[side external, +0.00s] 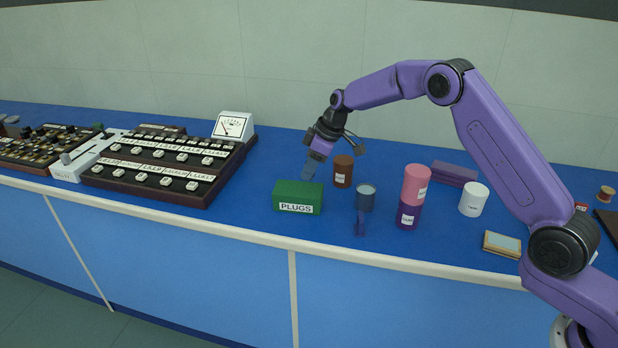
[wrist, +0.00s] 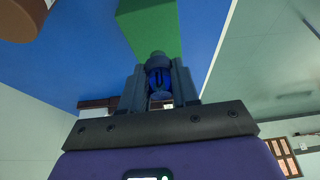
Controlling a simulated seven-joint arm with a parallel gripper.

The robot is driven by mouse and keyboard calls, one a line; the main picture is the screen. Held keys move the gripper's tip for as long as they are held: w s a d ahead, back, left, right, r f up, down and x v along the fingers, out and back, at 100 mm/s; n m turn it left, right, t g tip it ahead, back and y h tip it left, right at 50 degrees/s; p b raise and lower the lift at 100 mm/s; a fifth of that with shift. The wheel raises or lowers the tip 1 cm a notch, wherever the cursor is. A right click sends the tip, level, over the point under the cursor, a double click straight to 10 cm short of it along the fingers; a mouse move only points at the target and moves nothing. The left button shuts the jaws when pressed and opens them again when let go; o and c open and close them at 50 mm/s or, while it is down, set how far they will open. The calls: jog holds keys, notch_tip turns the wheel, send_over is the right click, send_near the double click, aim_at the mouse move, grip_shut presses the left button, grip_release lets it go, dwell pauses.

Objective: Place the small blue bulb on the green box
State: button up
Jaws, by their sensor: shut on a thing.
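The green box (side external: 298,190), labelled PLUGS, stands on the blue bench near its front edge. Its green side also shows at the top of the wrist view (wrist: 150,28). My gripper (side external: 311,168) points down just above and behind the box's right part. In the wrist view my gripper (wrist: 159,82) is shut on the small blue bulb (wrist: 159,76), which sits between the two fingers with its grey end toward the box. In the side view the bulb is hard to tell from the fingertips. I cannot tell whether the bulb touches the box.
A brown jar (side external: 343,172) and a blue-grey cup (side external: 366,200) stand close right of the box. Further right are a pink jar on a purple one (side external: 411,196) and a white jar (side external: 474,200). A key panel (side external: 165,166) and a meter (side external: 233,126) stand left.

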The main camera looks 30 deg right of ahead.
jog(key=shift+w+f, duration=0.2)
jog(key=shift+f, duration=1.6)
jog(key=shift+f, duration=0.1)
jog(key=o, duration=1)
jog(key=v, duration=1.2)
jog(key=shift+a, duration=0.1)
